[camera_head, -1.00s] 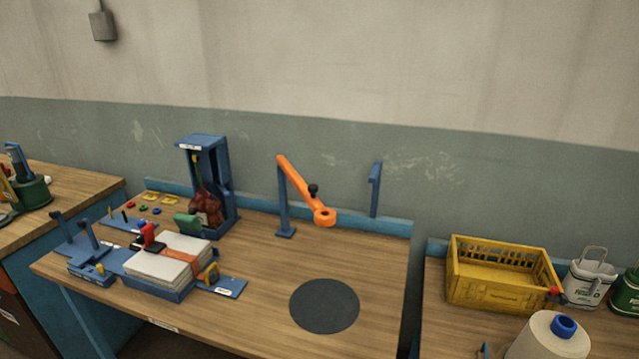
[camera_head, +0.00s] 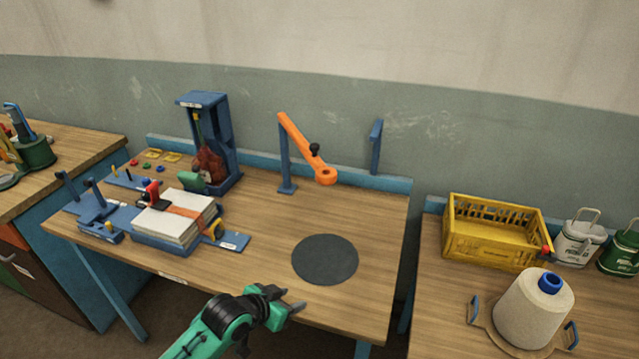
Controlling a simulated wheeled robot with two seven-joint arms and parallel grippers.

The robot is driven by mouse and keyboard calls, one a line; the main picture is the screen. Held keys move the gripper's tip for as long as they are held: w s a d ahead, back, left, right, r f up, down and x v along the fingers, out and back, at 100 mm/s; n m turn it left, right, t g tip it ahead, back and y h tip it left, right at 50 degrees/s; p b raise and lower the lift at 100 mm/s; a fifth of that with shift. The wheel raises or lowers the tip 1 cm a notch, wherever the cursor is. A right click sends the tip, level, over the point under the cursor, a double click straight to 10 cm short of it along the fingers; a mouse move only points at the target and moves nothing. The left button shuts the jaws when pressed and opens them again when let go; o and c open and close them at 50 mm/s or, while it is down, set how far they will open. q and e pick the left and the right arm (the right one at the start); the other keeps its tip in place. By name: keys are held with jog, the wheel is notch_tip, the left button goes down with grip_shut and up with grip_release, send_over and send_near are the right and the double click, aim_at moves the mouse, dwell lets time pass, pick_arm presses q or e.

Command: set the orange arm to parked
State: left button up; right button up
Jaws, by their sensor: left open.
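The orange arm (camera_head: 303,146) is hinged on top of a blue post (camera_head: 285,165) at the back of the middle table. It slants down and to the right toward the viewer, with a black knob (camera_head: 315,149) partway along and a ring at its free end. A second blue post (camera_head: 376,147) with a small bracket stands to its right, apart from the arm. My left gripper (camera_head: 291,299) is open and empty at the table's front edge, well below and in front of the orange arm. My right gripper is not in view.
A dark round mat (camera_head: 325,259) lies on the table between my gripper and the orange arm. A blue stand (camera_head: 208,141), a clamped white stack (camera_head: 172,226) and small parts fill the left side. A yellow crate (camera_head: 493,244) and a thread cone (camera_head: 534,309) stand on the right table.

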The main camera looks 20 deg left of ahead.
pick_arm(q)
jog(key=w+a+r+m+t+h, duration=0.1)
jog(key=w+a+r+t+h, duration=0.1)
jog(key=w+r, duration=0.8)
jog(key=t+h, duration=0.3)
jog(key=t, duration=0.1)
send_near(311, 147)
jog(key=p+x, duration=0.4)
jog(key=x, duration=0.7)
jog(key=shift+w+d+r+p, duration=0.1)
jog(key=shift+w+d+p, duration=0.05)
jog(key=shift+w+p, duration=0.2)
jog(key=shift+w+d, duration=0.3)
jog(key=shift+w, duration=0.2)
jog(key=shift+c, duration=0.5)
grip_shut()
